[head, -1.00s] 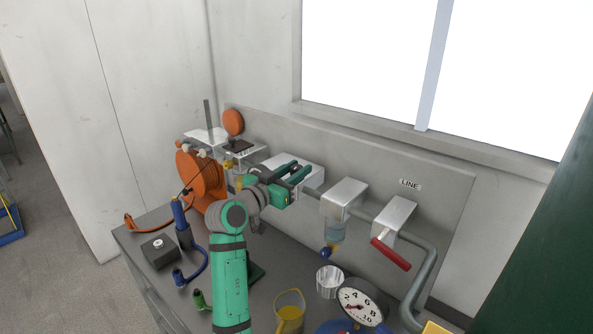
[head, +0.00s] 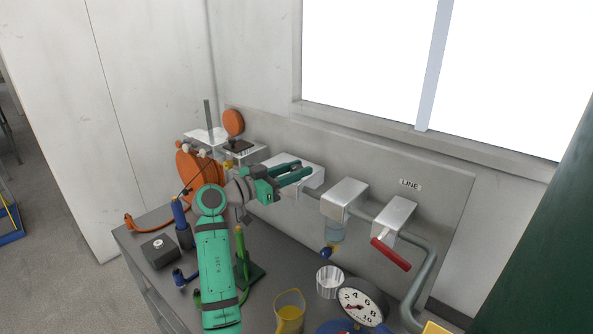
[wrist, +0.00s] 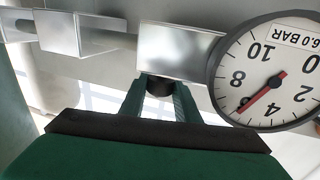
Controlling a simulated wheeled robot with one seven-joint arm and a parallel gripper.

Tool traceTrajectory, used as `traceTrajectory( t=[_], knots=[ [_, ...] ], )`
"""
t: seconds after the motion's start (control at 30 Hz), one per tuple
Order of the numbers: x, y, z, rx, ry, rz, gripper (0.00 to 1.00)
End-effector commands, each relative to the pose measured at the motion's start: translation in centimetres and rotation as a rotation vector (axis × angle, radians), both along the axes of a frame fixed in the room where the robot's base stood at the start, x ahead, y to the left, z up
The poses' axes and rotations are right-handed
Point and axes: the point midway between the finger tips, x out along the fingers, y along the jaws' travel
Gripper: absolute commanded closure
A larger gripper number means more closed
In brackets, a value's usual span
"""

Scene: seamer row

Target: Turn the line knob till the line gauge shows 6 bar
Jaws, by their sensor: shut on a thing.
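My gripper (wrist: 160,95) is shut on a dark knob (wrist: 159,85) under a white block (wrist: 180,50). In the head view my gripper (head: 300,175) is in front of that block, and the knob is hidden. A round gauge (wrist: 290,60) stands beside the block in the wrist view, upside down, with a plate reading 6.0 BAR. Its red needle points at about 6. I cannot pick this gauge out in the head view. A second dial (head: 361,300) lies low at the front of the bench in the head view.
A LINE label (head: 410,184) is on the back panel above a block with a red lever (head: 391,254).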

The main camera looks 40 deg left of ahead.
Motion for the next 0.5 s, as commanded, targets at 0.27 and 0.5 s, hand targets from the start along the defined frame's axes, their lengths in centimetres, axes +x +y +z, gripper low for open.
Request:
traceTrajectory(
  t=[0.27, 0.5],
  knots=[
    [0.01, 0.01, -0.11, 0.000, 0.002, 0.001, 0.52],
    [-0.18, 0.08, -0.07, -0.001, 0.001, 0.001, 0.52]
  ],
)
